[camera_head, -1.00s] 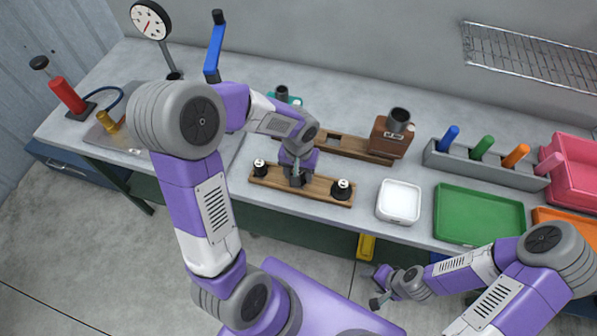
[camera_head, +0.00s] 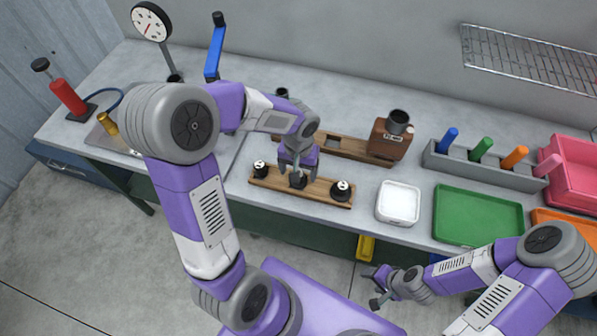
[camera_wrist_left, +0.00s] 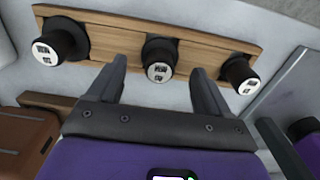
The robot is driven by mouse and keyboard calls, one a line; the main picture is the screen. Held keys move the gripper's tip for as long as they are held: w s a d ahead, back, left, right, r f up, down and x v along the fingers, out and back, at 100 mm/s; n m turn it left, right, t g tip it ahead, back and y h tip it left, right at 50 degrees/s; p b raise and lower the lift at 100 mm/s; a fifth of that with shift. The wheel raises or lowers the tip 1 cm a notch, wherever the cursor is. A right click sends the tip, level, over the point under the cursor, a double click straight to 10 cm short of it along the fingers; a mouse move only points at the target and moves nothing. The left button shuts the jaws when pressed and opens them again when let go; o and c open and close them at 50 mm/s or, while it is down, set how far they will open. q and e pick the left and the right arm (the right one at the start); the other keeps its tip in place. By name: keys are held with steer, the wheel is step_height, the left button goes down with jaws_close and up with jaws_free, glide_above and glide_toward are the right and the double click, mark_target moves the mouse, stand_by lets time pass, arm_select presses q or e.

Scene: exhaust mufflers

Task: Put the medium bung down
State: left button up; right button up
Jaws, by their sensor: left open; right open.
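A wooden board (camera_head: 268,181) near the front edge of the bench carries three black bungs in a row. The medium bung (camera_head: 298,181) stands in the middle; its pale marked top (camera_wrist_left: 159,72) shows in the left wrist view. A larger-looking bung (camera_head: 341,190) stands at the board's right end and a smaller-looking bung (camera_head: 260,168) at its left end. My left gripper (camera_head: 297,172) is open just above the medium bung, with its fingers (camera_wrist_left: 158,85) spread to either side and apart from it in the wrist view. My right gripper (camera_head: 371,289) is open and empty in front of the bench.
Behind the board lie a longer wooden rail (camera_head: 345,149) and a brown block with a dark cup (camera_head: 387,142). A white tray (camera_head: 399,218) and green tray (camera_head: 478,239) lie to the right. A grey rack (camera_head: 435,161) holds coloured pegs. A dial gauge (camera_head: 150,22) stands back left.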

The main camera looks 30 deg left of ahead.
arm_select(q)
step_height(320, 180, up, 10)
steer(key=p, duration=0.2)
arm_select(e)
step_height(320, 180, up, 2)
steer(key=shift+r, duration=0.2)
arm_select(q)
steer(key=shift+f, duration=0.1)
